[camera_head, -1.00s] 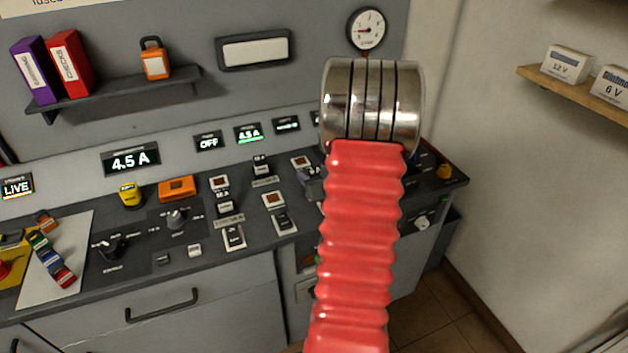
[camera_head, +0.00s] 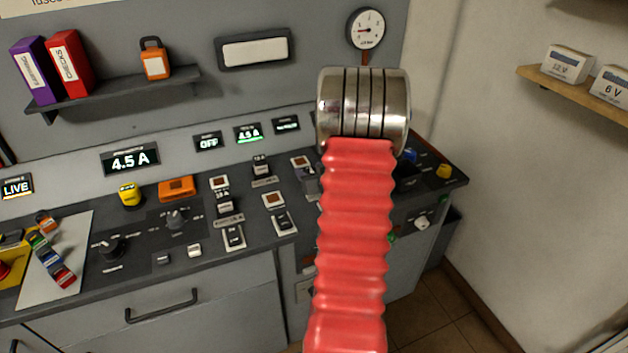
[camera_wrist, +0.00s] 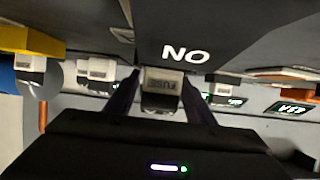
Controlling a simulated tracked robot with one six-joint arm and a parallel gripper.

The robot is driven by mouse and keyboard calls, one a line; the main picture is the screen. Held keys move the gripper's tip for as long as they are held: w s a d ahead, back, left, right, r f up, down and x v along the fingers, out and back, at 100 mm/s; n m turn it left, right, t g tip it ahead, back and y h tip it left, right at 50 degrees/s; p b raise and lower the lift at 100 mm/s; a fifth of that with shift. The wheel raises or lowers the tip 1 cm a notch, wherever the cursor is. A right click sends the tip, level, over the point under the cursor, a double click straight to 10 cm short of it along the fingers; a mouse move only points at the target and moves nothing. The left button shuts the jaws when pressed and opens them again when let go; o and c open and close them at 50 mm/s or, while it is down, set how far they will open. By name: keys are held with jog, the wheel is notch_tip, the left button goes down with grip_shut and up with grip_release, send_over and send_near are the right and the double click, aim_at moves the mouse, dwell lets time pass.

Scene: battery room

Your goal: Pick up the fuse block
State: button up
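In the wrist view, a small block with a pale grey top marked FUSE and a dark lower part (camera_wrist: 162,92) shows between the two dark purple fingers of my gripper (camera_wrist: 165,98). The lettering appears upside down. The fingers stand on either side of it with narrow gaps showing, so my gripper looks open around the block. In the head view, my red sleeved arm and its metal joint hide most of my gripper; only a purplish part (camera_head: 309,180) shows left of the arm. I cannot make out this block there.
The sloping console (camera_head: 130,270) carries knobs, switches and small blocks close together. An orange box (camera_head: 177,188) and a yellow padlock-like piece (camera_head: 130,196) stand to the left. In the wrist view, a yellow part (camera_wrist: 30,40) and other pale-topped pieces (camera_wrist: 100,70) are nearby.

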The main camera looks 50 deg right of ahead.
jog(key=c, duration=1)
jog(key=shift+c, duration=0.2)
jog(key=shift+r, duration=0.15)
notch_tip(320, 180, up, 10)
dwell(0.6)
